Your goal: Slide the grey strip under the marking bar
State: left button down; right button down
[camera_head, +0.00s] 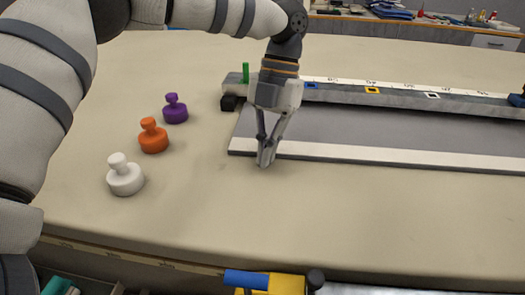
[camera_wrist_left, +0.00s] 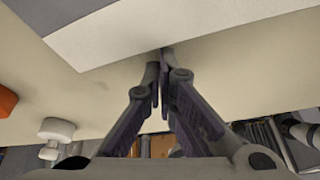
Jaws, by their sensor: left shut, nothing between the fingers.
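The grey strip (camera_head: 390,135) lies flat on the table, with a white band along its near edge. Its white edge and a bit of its grey also show in the wrist view (camera_wrist_left: 130,32). The marking bar (camera_head: 420,100) runs along the strip's far side, with a white scale and coloured square marks. My left gripper (camera_head: 265,162) points down, shut and empty, with its tips at the strip's near white edge close to its left end. In the wrist view the fingertips (camera_wrist_left: 164,52) meet by that edge; whether they touch it I cannot tell. My right gripper is not in view.
White (camera_head: 125,178), orange (camera_head: 153,138) and purple (camera_head: 175,110) knobbed weights stand on the cloth table (camera_head: 200,215) left of the strip. A green peg (camera_head: 245,72) stands at the bar's left end. The table in front of the strip is clear.

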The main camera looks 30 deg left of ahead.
pick_arm(q)
jog(key=shift+r, duration=0.2)
jog(key=shift+w+f, duration=0.2)
jog(key=shift+w, duration=0.45)
jog(key=shift+w+r+b, duration=0.1)
jog(key=shift+w+b, duration=0.2)
jog(key=shift+w, duration=0.15)
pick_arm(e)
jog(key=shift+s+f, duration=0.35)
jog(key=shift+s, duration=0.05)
pick_arm(q)
jog(key=shift+a, duration=0.1)
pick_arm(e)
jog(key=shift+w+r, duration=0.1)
